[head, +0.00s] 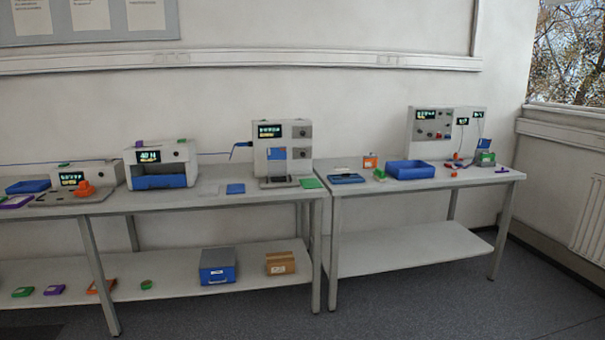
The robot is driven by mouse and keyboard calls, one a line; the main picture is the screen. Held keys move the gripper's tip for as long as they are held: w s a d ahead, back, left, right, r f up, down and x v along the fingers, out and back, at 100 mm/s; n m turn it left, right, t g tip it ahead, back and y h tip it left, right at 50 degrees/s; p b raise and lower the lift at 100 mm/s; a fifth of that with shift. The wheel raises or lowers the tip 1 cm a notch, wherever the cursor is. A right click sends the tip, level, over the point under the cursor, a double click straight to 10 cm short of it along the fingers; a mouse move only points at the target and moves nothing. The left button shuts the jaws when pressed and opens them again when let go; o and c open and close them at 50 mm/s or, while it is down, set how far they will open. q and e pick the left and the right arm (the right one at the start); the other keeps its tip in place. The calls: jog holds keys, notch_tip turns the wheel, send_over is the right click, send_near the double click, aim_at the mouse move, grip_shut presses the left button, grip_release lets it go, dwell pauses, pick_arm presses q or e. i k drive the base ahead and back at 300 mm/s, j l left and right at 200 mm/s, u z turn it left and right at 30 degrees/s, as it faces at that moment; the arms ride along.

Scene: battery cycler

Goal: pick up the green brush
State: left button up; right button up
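I cannot make out for certain which green item is the brush. A small green item (380,174) is near the left side of the right table, left of the blue bin. Another green item (487,158) is at the right instrument. A flat green piece (311,183) lies at the right end of the left table. On the lower shelf of the left table are a green box-like item (22,292) and a small green round item (146,284). Neither gripper is in view.
The left table (210,200) and right table (440,180) stand along the wall, carrying several instruments. A blue bin (410,170) is on the right table. A blue box (217,267) and a cardboard box (280,263) are on the left lower shelf. The floor in front is clear.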

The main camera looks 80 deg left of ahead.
aim_at(379, 175)
jog(key=u, duration=2.15)
jog(key=z, duration=2.55)
jog(key=u, duration=2.55)
jog(key=i+z, duration=0.35)
jog(key=i, duration=1.8)
jog(key=l, duration=0.1)
